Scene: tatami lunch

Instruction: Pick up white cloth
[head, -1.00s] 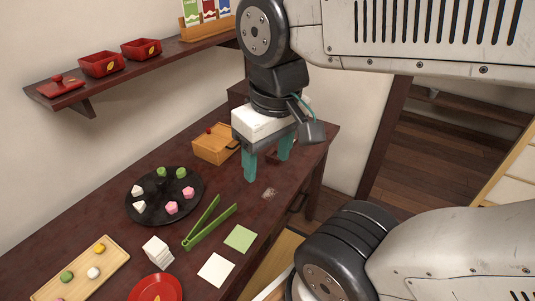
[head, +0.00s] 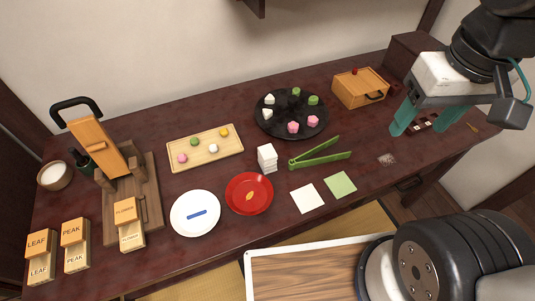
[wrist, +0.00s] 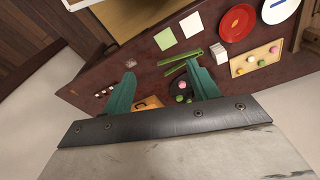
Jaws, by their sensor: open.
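The white cloth (head: 307,198) is a flat square lying near the table's front edge. It sits between the red plate and a green square cloth (head: 340,185). The white cloth also shows in the wrist view (wrist: 165,39), at the top, beyond my fingertips. My gripper (head: 428,124) has teal fingers, is open and empty, and hangs above the right part of the table. It is well to the right of the white cloth and apart from it. In the wrist view the gripper's two fingers (wrist: 160,72) are spread wide.
Green tongs (head: 320,155) lie behind the cloths. A white block stack (head: 267,158), a red plate (head: 263,208) and a white plate (head: 177,218) stand to the left. A dark round tray (head: 266,129) with sweets and a wooden box (head: 358,91) are farther back.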

